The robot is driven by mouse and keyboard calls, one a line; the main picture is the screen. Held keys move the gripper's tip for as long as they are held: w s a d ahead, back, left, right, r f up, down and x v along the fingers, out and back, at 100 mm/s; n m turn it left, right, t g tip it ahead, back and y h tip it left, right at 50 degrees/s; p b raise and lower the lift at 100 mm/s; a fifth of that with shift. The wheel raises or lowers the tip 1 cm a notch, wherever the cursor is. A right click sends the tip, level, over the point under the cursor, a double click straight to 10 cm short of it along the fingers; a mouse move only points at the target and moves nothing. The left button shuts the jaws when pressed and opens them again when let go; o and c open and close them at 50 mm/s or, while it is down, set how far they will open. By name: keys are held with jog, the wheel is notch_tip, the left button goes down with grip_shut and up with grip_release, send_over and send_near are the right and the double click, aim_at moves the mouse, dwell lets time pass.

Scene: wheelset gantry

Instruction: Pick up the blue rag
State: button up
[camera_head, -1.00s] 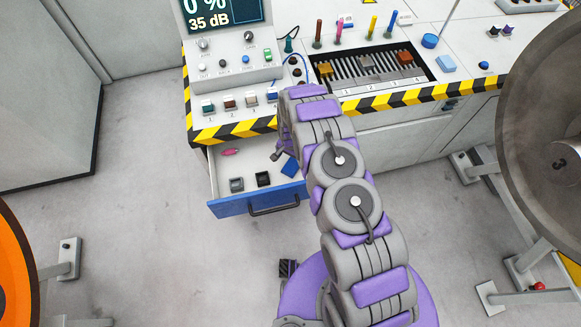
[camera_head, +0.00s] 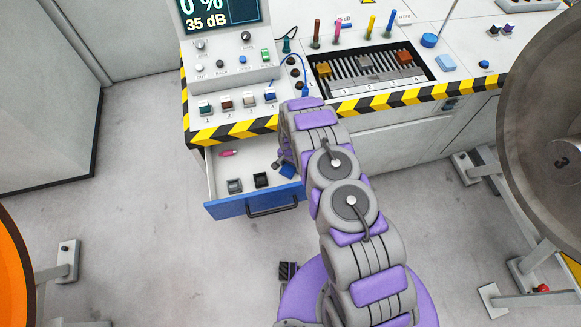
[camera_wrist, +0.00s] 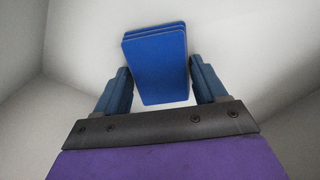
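The blue rag (camera_wrist: 155,48) is a flat, layered blue block in the wrist view, between the two fingers of my gripper (camera_wrist: 161,68). The fingers are spread on either side of it, with very little gap in the picture. I cannot tell whether they touch it. In the head view the rag (camera_head: 289,170) lies at the right of the open drawer (camera_head: 255,207), partly hidden by my arm. My gripper (camera_head: 281,163) is low inside the drawer beside it, mostly hidden behind my arm.
The drawer also holds a pink item (camera_head: 228,153), a grey block (camera_head: 235,186) and a black block (camera_head: 261,180). The bench edge (camera_head: 225,132) with yellow-black stripes overhangs the drawer. A large grey wheel (camera_head: 545,140) stands right, an orange one (camera_head: 15,265) left.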

aim_at(290, 166)
jog(key=shift+a, duration=0.25)
jog(key=c, duration=0.7)
notch_tip(290, 166, up, 10)
jog(key=shift+d+p, duration=0.1)
jog(key=shift+p, duration=0.95)
